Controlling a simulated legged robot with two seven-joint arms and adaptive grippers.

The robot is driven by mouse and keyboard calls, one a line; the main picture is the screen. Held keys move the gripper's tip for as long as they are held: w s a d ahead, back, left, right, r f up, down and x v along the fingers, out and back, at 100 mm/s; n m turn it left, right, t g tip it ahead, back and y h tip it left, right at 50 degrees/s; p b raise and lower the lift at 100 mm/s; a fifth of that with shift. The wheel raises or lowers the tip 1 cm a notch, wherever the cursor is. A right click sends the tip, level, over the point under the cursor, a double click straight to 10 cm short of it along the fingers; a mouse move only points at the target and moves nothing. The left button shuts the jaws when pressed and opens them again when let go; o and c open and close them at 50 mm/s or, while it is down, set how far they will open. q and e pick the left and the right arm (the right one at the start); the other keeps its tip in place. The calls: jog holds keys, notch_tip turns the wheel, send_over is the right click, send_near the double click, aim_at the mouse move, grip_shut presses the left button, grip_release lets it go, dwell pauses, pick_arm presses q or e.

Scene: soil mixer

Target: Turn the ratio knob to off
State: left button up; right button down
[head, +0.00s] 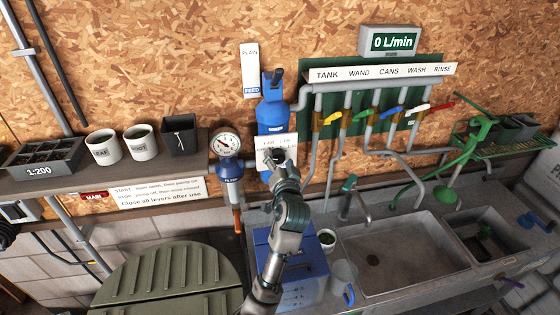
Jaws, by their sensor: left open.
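A blue dosing unit (272,115) is fixed to the wooden wall near the middle of the head view. A pale plate (291,141) with small ratio marks sits on its lower front. My left gripper (274,155) is open in front of this plate, and my arm rises to it from the bottom of the picture. The ratio knob is hidden or too small to make out behind the gripper, so its setting and any contact cannot be told. My right gripper is not in view.
A pressure gauge (225,145) stands close left of the gripper. A row of coloured levers (393,111) is on pipes to the right. A display (389,41) reads 0 L/min. Below are a blue box (262,245), a sink (400,250) and a round green lid (170,275).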

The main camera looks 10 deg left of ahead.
pick_arm(q)
jog(key=v, duration=0.7)
jog(key=shift+s+d, duration=0.15)
